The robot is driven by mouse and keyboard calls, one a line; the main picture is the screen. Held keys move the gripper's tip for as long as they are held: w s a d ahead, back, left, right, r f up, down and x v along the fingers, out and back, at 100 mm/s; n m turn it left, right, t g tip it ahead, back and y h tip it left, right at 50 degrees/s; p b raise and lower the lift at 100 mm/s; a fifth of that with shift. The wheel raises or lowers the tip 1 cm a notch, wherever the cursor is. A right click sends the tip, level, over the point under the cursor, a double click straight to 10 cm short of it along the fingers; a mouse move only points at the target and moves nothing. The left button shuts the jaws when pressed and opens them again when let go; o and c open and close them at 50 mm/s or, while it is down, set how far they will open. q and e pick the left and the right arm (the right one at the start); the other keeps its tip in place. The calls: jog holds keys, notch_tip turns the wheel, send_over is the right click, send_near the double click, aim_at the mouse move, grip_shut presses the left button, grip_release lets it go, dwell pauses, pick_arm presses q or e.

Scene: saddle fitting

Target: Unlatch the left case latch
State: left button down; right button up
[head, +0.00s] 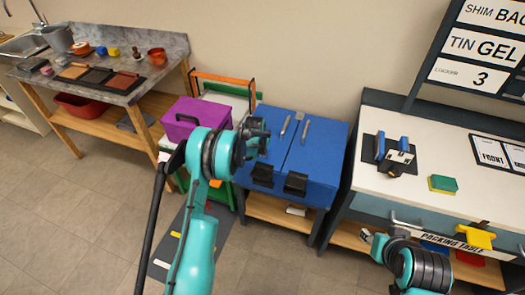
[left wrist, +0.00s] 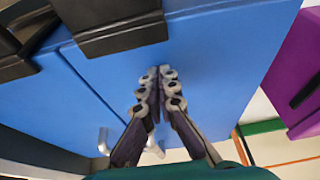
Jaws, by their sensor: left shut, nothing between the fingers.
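The blue case (head: 318,150) stands on a wooden stand, its lid seam running front to back. The left case latch (head: 262,174) and right latch (head: 295,184) are black blocks on its front edge. In the left wrist view the left latch (left wrist: 115,28) is at the top and the right latch (left wrist: 12,45) is at the left edge. My left gripper (head: 262,136) is shut and empty over the case's left part, behind the left latch and apart from it. Its closed fingertips (left wrist: 162,72) show against blue. My right gripper (head: 372,246) is low at the right, its fingers unclear.
A purple box (head: 190,118) stands left of the case. Metal tools (head: 304,130) lie on the case's rear. The packing table (head: 440,180) is at the right, with a green-and-yellow sponge (head: 443,184). A workbench (head: 170,80) is at the left.

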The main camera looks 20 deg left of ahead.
pick_arm(q)
jog(key=shift+s+r, duration=0.1)
jog(key=shift+s, duration=1.3)
pick_arm(e)
jog(key=shift+s+f, duration=0.1)
jog(key=shift+f, duration=0.3)
